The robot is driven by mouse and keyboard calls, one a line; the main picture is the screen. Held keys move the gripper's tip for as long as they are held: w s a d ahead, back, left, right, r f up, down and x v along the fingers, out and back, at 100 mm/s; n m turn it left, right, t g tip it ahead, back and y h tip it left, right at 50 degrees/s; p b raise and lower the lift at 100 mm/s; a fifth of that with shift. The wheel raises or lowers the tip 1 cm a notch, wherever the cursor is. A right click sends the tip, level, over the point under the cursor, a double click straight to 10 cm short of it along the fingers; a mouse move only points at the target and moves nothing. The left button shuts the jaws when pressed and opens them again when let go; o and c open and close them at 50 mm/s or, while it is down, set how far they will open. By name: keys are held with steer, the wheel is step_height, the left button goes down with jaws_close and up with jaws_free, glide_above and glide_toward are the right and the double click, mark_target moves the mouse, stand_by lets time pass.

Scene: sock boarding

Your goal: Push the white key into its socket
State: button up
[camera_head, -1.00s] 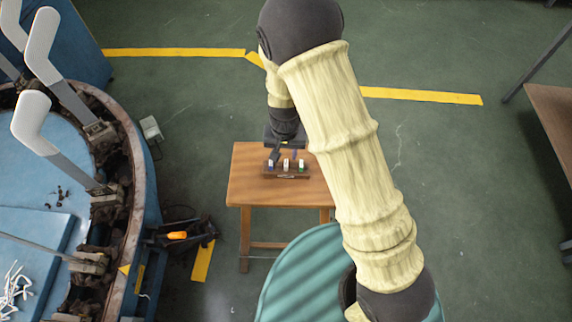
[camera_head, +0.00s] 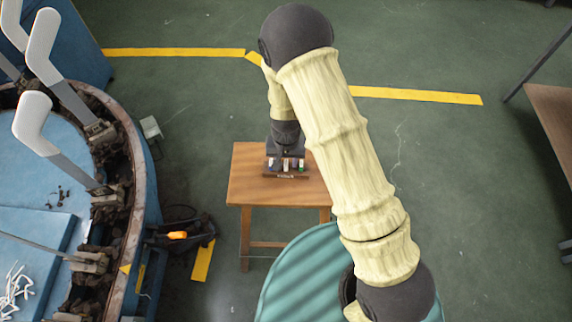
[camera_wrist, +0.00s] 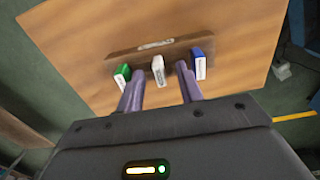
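The white key (camera_wrist: 158,70) stands in the middle of a brown wooden block (camera_wrist: 170,48), between a green-marked key (camera_wrist: 122,75) and a blue-marked key (camera_wrist: 198,66). The head view shows the white key (camera_head: 286,166) small, in the same middle place. My gripper (camera_wrist: 160,75) is open, its two purple fingers on either side of the white key with a visible gap on each side. In the head view my gripper (camera_head: 287,155) is right behind the row of keys. The socket and how deep the white key sits cannot be made out.
The block rests on a small wooden table (camera_head: 250,188), mostly bare around it. A round blue machine with white sock forms (camera_head: 42,45) stands at left. A teal round surface (camera_head: 300,275) is in front, and another table (camera_head: 552,115) at right.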

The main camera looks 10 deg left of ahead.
mark_target(286, 163)
steer(key=shift+c, duration=0.5)
jaws_close()
step_height(286, 163, up, 10)
stand_by(0.3)
stand_by(0.6)
